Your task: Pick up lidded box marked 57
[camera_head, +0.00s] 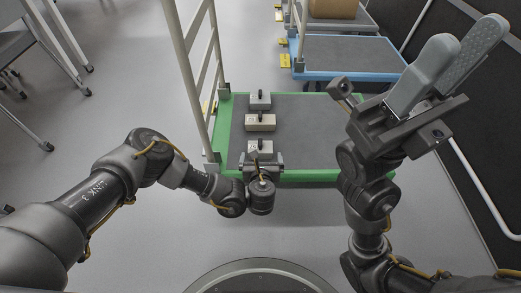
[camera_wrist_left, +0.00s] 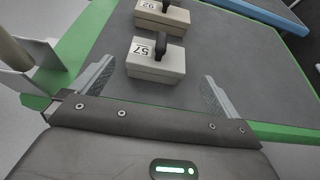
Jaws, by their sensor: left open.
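The lidded box marked 57 (camera_wrist_left: 152,67) is pale grey with a dark handle on its lid. It sits on the dark deck of a green-edged cart. In the head view it is the nearest of three boxes (camera_head: 260,147). My left gripper (camera_head: 262,158) is at the near side of this box. In the left wrist view the gripper (camera_wrist_left: 157,75) is open, with the box ahead between the lines of its fingers; nothing is held. My right gripper (camera_head: 466,34) is raised at the right, its fingers apart and empty.
A box marked 92 (camera_wrist_left: 165,18) stands just behind box 57, and a third box (camera_head: 260,99) is farther back. The green-edged cart (camera_head: 318,135) has bare deck to their right. Its pale upright rail (camera_head: 184,60) is at left. A blue cart (camera_head: 350,55) stands beyond.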

